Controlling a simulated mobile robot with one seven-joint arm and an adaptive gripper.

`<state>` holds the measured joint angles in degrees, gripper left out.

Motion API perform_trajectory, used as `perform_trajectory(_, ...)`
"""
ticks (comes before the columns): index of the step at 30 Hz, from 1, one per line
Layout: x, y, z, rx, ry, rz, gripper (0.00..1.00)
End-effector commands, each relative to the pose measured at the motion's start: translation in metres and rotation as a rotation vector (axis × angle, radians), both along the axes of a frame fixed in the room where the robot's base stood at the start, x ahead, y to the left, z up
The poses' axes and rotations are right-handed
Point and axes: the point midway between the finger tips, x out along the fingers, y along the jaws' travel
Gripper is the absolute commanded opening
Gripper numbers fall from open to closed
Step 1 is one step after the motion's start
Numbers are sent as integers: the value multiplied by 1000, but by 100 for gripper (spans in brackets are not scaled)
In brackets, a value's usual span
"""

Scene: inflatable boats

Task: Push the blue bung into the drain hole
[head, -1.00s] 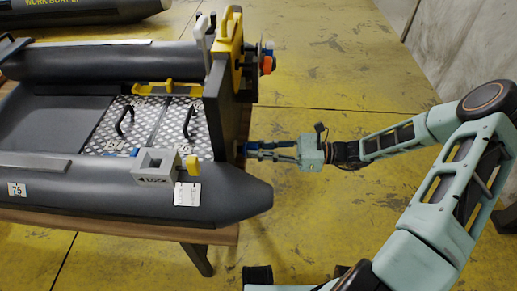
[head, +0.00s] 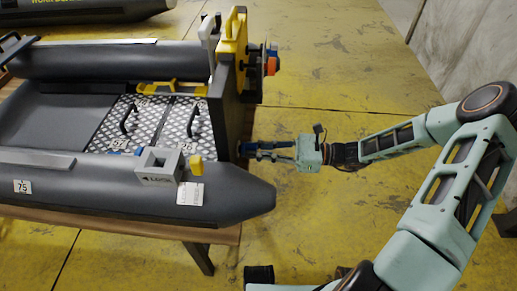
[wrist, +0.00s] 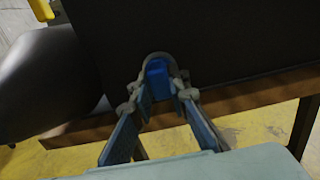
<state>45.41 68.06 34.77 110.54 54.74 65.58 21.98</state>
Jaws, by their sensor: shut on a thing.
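The blue bung (wrist: 157,74) sits between my fingertips in the wrist view, in front of the boat's dark transom (wrist: 215,40). My gripper (wrist: 160,92) is shut on it. A pale rounded rim shows around the bung's top; I cannot tell whether the bung is in the hole or only against it. The drain hole is hidden behind the bung and fingers. In the head view my gripper (head: 258,150) points left at the lower part of the transom (head: 226,100), close against it; the bung is too small there to make out clearly.
The grey boat (head: 110,190) rests on a wooden stand (head: 220,235). Its near tube end (head: 262,195) juts out just below my gripper. A yellow bracket (head: 231,45) and an orange-red knob (head: 271,66) sit higher on the transom. Yellow floor right of the boat is open.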

Motion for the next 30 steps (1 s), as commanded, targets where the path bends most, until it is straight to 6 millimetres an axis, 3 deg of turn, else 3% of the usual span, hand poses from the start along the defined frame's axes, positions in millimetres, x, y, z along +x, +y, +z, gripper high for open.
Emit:
perform_trajectory(12,0,9,0,0,-1,2,0)
perform_trajectory(13,0,9,0,-1,-1,1,18)
perform_trajectory(18,0,8,0,-1,-1,1,36)
perform_trajectory(26,0,8,0,-1,-1,0,36)
perform_trajectory(30,1,-3,0,-2,-2,-3,36)
